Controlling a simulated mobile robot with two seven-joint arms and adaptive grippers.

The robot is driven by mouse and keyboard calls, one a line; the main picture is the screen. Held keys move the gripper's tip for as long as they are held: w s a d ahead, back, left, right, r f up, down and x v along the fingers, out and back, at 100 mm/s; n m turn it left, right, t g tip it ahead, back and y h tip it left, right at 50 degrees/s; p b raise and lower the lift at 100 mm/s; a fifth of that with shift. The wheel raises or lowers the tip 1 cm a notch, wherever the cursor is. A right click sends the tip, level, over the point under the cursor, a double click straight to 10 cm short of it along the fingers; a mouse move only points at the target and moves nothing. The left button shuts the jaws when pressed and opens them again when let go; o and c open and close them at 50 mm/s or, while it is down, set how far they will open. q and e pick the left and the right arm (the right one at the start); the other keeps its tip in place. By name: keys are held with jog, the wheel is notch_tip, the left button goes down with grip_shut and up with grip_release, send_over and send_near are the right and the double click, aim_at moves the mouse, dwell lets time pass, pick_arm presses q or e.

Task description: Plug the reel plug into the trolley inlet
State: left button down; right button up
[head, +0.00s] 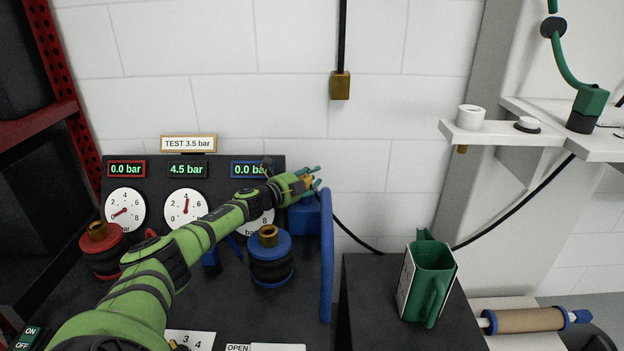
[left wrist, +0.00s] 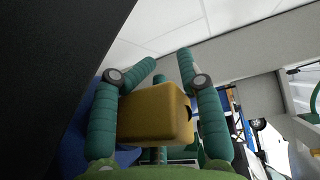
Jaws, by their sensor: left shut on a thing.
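My left gripper (head: 308,180) is at the right end of the dark gauge panel, its arm reaching across from the lower left. Its teal fingers (left wrist: 158,85) are shut on a yellow-brass block (left wrist: 155,115), which also shows as a small piece between them in the head view (head: 308,184). I cannot tell whether this block is the reel plug, or whether it is joined to the blue part (head: 303,215) just below, from which a blue hose (head: 326,260) hangs. Another brass block (head: 340,86) hangs on a black cable against the wall. I cannot make out the trolley inlet. My right gripper is out of view.
The panel (head: 140,168) carries gauges and red (head: 103,255) and blue (head: 270,262) reels with brass tops. A green jug-like container (head: 430,280) stands on a dark surface at right. A white shelf (head: 540,134) juts out at upper right. A black cable runs behind.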

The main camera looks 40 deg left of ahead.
pick_arm(q)
jog(key=c, duration=0.6)
grip_release()
jog(key=shift+s+f, duration=0.1)
jog(key=shift+f, duration=0.15)
jog(key=shift+c, duration=0.2)
notch_tip(320, 180, up, 10)
jog(key=shift+r, duration=0.15)
